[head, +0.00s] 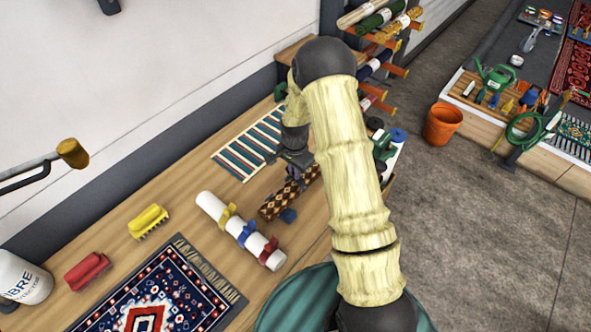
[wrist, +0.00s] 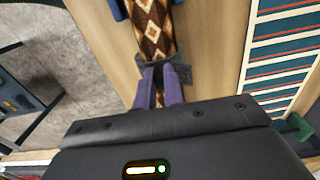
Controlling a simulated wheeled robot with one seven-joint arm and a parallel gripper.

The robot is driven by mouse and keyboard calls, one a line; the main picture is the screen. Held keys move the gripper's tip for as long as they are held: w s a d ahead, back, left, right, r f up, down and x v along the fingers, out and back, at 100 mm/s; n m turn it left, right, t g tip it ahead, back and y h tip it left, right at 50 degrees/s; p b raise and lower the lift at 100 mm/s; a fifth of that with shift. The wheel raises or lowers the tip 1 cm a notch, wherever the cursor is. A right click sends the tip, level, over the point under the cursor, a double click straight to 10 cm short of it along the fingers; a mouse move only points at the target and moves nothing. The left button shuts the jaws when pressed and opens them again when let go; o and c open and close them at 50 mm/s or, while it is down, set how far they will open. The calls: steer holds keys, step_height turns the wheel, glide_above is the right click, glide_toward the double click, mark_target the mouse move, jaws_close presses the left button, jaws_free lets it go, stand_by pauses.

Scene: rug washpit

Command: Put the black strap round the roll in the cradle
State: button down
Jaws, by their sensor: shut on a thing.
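The roll (head: 282,204), brown with cream diamonds, lies in a blue cradle (head: 288,215) on the wooden bench. In the wrist view the roll (wrist: 152,28) runs up from my fingertips, with blue cradle parts (wrist: 116,9) at its sides. My gripper (wrist: 160,84) has its purple fingers shut on the black strap (wrist: 182,72), which looks dark grey. The strap is at the roll, near its end closest to the wrist camera. I cannot tell whether it passes round the underside. In the head view my gripper (head: 297,168) is above the roll's far part, and the strap is not clear.
A white tube (head: 213,206) with yellow, blue and red straps lies left of the roll. A striped rug (head: 250,144) lies behind. The wall borders the bench.

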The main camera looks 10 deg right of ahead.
steer(key=shift+f+b, duration=0.8)
steer(key=shift+f, duration=0.5)
steer(key=c, duration=1.4)
jaws_free()
steer(key=shift+r, duration=0.1)
step_height(320, 180, up, 17)
steer(key=b, duration=0.4)
steer(key=shift+r, duration=0.1)
